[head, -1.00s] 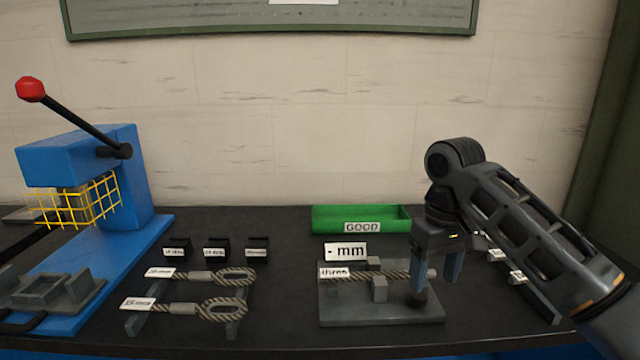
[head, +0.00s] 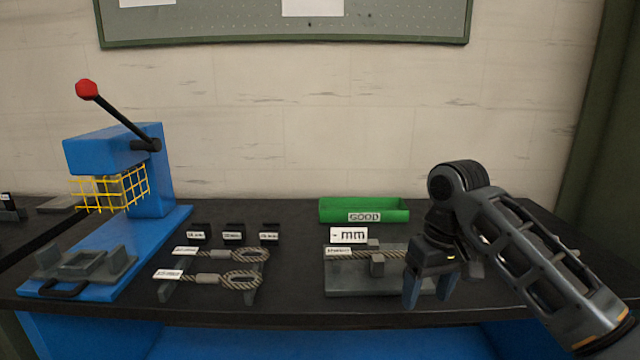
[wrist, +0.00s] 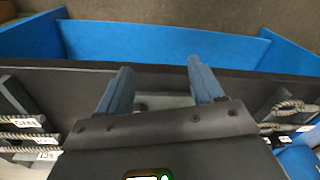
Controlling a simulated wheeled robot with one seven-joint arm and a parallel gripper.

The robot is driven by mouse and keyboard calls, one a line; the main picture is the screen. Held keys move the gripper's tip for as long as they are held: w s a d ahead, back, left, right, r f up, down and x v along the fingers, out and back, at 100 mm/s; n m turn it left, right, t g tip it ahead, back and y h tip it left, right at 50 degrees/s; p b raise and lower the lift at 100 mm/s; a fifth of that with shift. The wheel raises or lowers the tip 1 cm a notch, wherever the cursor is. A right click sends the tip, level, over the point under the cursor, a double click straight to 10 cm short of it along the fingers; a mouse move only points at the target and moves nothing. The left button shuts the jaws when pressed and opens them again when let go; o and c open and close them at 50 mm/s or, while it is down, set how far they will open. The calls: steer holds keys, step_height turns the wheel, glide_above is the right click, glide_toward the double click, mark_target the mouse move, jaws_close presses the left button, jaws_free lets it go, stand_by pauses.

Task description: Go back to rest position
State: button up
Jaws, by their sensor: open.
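My gripper (head: 430,290) is at the right in the head view, in front of the right part of a grey fixture block (head: 350,283). Its two blue fingers are apart with nothing between them. In the wrist view the fingers (wrist: 160,85) also stand apart and empty, above the bench's front edge. A rope piece (head: 350,254) with a white tag lies on the fixture, its right end hidden behind my gripper. A white "mm" card (head: 348,235) stands behind the fixture.
A green GOOD tray (head: 335,211) stands at the back. Two looped ropes (head: 215,280) lie on a rack left of the fixture. Small black labelled blocks (head: 233,234) stand behind them. A blue press (head: 115,155) with a red-knobbed lever fills the left.

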steer(key=s+a+f+t+y, duration=0.3)
steer(key=s+a+f+y, duration=0.2)
steer(key=a+f, duration=0.75)
steer(key=s+a+f+m+t+y, duration=0.1)
steer(key=s+a+f+m+t, duration=0.1)
steer(key=s, duration=0.4)
steer(key=s+a+f+m+t, duration=0.2)
steer(key=s+a+t, duration=0.1)
steer(key=s, duration=0.2)
steer(key=s+d+m+t+h, duration=0.1)
steer(key=s+d, duration=0.2)
steer(key=s, duration=0.3)
steer(key=s+d+m+t+h, duration=0.1)
steer(key=s+d+t+h, duration=0.1)
steer(key=s+d, duration=0.35)
steer(key=s+d+t+h, duration=0.1)
steer(key=s, duration=0.7)
steer(key=s+d+r+n+t+h, duration=0.1)
steer(key=s+d+r, duration=0.4)
steer(key=s+r, duration=0.1)
steer(key=s+d+r+n+t+h, duration=0.1)
steer(key=s+d+r, duration=0.4)
steer(key=s+r, duration=0.2)
steer(key=shift+s+d+r+n+h, duration=0.15)
steer(key=shift+s+r+n+h, duration=0.2)
steer(key=shift+s, duration=0.45)
